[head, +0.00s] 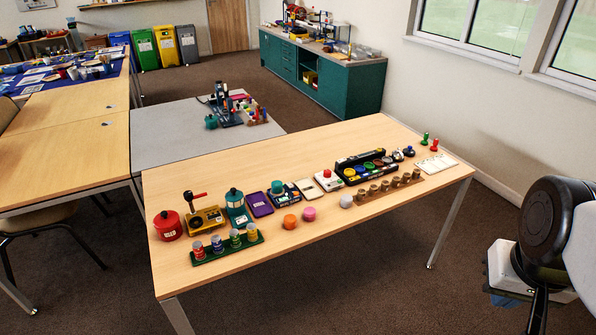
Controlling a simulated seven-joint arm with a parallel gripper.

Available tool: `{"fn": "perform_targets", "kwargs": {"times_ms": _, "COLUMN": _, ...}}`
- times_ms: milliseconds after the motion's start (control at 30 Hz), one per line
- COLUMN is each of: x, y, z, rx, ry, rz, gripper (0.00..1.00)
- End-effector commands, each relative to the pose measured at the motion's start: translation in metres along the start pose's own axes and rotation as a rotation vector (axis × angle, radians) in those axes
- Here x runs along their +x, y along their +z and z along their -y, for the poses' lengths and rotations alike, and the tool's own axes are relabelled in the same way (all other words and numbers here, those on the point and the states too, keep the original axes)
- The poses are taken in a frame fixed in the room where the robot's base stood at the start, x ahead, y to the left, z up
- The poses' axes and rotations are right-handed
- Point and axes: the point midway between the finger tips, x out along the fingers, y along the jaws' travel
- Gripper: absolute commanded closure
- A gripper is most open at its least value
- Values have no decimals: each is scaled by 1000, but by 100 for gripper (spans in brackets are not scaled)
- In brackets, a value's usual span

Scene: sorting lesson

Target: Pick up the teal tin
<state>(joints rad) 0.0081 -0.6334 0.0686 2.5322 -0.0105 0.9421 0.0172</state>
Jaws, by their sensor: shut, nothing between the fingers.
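A teal tin (236,203) with a small knob on top and a pale label low on its front stands upright on the long wooden table (390,222), left of the middle. It stands between a yellow device with a red-knobbed lever (206,219) and a purple tray (259,205). A similar round red tin (168,225) stands at the table's left end. Parts of my arm show at the right edge, well apart from the tin and beyond the table's right end. I cannot make out my gripper's fingers.
A green rack of small jars (227,249) stands in front of the teal tin. A teal-domed device (283,191), orange (291,221) and pink (309,213) round pieces are to its right. The table's front right is clear. A grey table (172,140) adjoins behind.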

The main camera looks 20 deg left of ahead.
Motion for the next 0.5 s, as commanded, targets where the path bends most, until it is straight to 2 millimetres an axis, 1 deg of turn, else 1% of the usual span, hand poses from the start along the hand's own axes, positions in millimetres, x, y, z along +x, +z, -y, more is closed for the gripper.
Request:
{"fn": "perform_targets", "kwargs": {"times_ms": 100, "x": 0, "y": 0, "z": 0, "rx": 0, "ry": 0, "rz": 0, "gripper": 100}}
{"fn": "perform_targets", "kwargs": {"times_ms": 267, "x": 0, "y": 0, "z": 0, "rx": 0, "ry": 0, "rz": 0, "gripper": 76}}
{"fn": "perform_targets", "kwargs": {"times_ms": 500, "x": 0, "y": 0, "z": 0, "rx": 0, "ry": 0, "rz": 0, "gripper": 39}}
